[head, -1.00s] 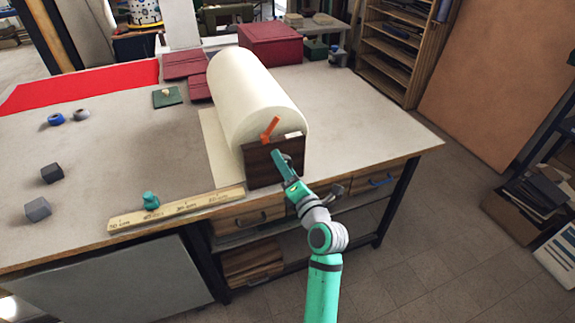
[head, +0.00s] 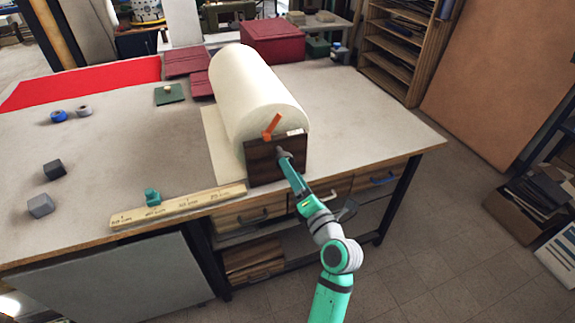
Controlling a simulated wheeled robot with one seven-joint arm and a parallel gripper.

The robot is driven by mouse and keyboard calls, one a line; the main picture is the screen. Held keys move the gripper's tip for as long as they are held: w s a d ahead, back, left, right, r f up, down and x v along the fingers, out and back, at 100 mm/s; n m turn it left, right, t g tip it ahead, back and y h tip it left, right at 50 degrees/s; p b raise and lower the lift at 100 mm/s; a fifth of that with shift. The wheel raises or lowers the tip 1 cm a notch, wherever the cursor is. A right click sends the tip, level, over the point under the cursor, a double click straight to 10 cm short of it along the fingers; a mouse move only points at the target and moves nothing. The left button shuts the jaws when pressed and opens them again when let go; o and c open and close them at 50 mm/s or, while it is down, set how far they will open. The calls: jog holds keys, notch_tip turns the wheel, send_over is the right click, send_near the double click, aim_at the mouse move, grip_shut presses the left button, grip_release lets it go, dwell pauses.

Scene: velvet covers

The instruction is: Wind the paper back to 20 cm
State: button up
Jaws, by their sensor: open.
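A big cream paper roll (head: 250,90) lies on the table behind a dark wooden end board (head: 262,165). An orange crank handle (head: 273,126) sticks up at the near end of the roll, above the board. A sheet of paper (head: 217,140) comes out flat to the left of the roll. A wooden ruler (head: 185,207) with centimetre marks lies along the front edge, and a teal marker piece (head: 152,197) stands at it near the 40 mark. My gripper (head: 282,152) is open in front of the board, below the crank and apart from it as far as I can tell.
A red cloth (head: 85,82), maroon covers (head: 187,63) and a maroon box (head: 271,42) are at the back. The table's right side is clear.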

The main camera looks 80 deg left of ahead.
jog(key=shift+v, duration=2.7)
jog(key=shift+w, duration=0.1)
jog(key=w+d+f+m+t+h, duration=0.2)
jog(key=w+d+f+m+t, duration=0.8)
jog(key=m, duration=0.7)
jog(key=w+d+f+m+t+h, duration=0.2)
jog(key=d+f+m+t+h, duration=0.15)
jog(key=d+m, duration=0.3)
jog(key=w+d+f+m+t+h, duration=0.25)
jog(key=d+m+t, duration=0.2)
jog(key=d, duration=0.25)
jog(key=s+d+f+m+h, duration=0.25)
jog(key=d+m, duration=0.25)
jog(key=d, duration=0.3)
jog(key=s+d+f+m+h, duration=0.2)
jog(key=d+m+h, duration=0.2)
jog(key=d, duration=0.3)
jog(key=s+d+r+m+t+h, duration=0.1)
jog(key=s+d+r+m+h, duration=0.2)
jog(key=s+d+m, duration=0.4)
jog(key=s+d+h, duration=0.1)
jog(key=s+d, duration=0.3)
jog(key=d, duration=0.2)
jog(key=shift+d+r+m+t, duration=0.2)
jog(key=shift+d+m+t, duration=0.1)
